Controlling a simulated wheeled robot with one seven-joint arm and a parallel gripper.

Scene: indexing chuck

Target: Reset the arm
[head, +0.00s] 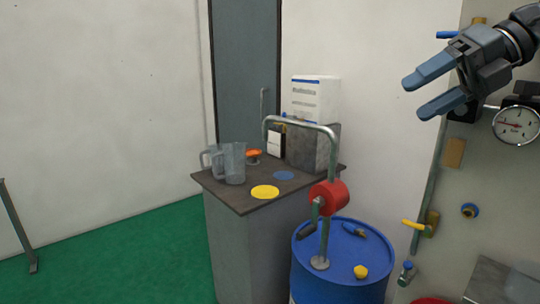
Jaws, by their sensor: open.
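My gripper (428,92) is at the upper right of the head view, with blue-grey fingers pointing left. The two fingers are apart and nothing is between them. It is in the air in front of the pale wall and panel, above and to the right of the blue drum. It appears apart from everything around it. My arm comes in from the right edge, and most of it is out of view.
A blue drum (340,277) carries a red hand pump (328,195) with a bent pipe. A grey cabinet (240,240) holds clear jugs (234,164) and a white box (314,98). A panel with a gauge (516,125) and yellow-handled valve (414,225) stands right. Green floor (130,265) is clear.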

